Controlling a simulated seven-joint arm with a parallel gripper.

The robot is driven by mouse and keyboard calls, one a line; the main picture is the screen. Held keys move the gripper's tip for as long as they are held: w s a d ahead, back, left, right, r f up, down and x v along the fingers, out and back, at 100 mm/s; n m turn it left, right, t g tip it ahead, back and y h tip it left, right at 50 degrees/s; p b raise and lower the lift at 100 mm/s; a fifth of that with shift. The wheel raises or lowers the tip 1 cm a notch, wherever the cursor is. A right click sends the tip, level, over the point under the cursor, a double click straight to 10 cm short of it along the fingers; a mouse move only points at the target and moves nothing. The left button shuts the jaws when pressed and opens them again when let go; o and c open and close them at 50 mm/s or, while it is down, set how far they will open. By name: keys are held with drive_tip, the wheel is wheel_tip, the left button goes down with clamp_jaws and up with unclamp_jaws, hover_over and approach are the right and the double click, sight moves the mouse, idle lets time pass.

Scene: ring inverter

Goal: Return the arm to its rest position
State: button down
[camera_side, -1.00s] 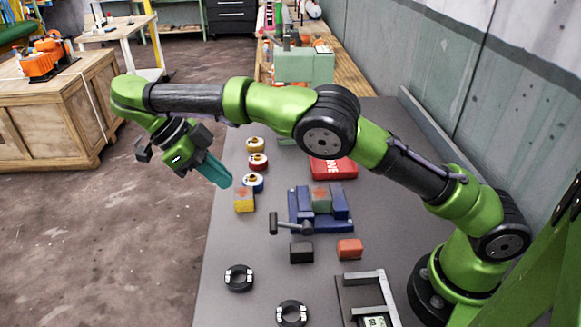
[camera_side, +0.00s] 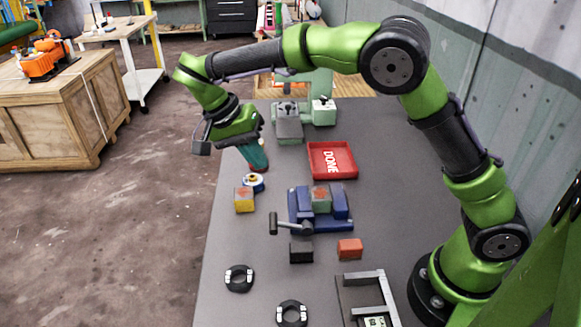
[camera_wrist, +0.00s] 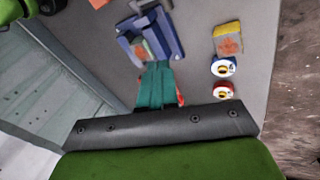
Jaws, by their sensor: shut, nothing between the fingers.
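My gripper (camera_side: 258,160) has teal fingers, shut and empty, pointing down and slightly right above the far left part of the table in the side view. In the wrist view its teal fingers (camera_wrist: 156,75) are pressed together, with the blue vise behind their tips. My green and black arm is raised and bent over the table, and it hides part of the back.
A blue vise (camera_side: 300,222) holds a greenish block (camera_side: 321,198). Around it are a yellow block (camera_side: 244,200), a blue-rimmed roll (camera_side: 254,183), a black block (camera_side: 301,252), an orange block (camera_side: 350,249) and a red DONE tray (camera_side: 316,170). Two black rings (camera_side: 239,279) lie at the front.

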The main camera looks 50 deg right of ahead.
drive_tip(key=s+d+r+n+t+y, duration=0.3)
drive_tip(key=s+n+t, duration=0.1)
drive_tip(key=s, duration=0.5)
drive_tip(key=s+d+r+n+t+y, duration=0.3)
drive_tip(key=s+t, duration=0.3)
drive_tip(key=s, duration=0.3)
drive_tip(key=shift+d+r+n, duration=0.45)
drive_tip(key=shift+d+n, duration=0.05)
drive_tip(key=shift+d, duration=0.15)
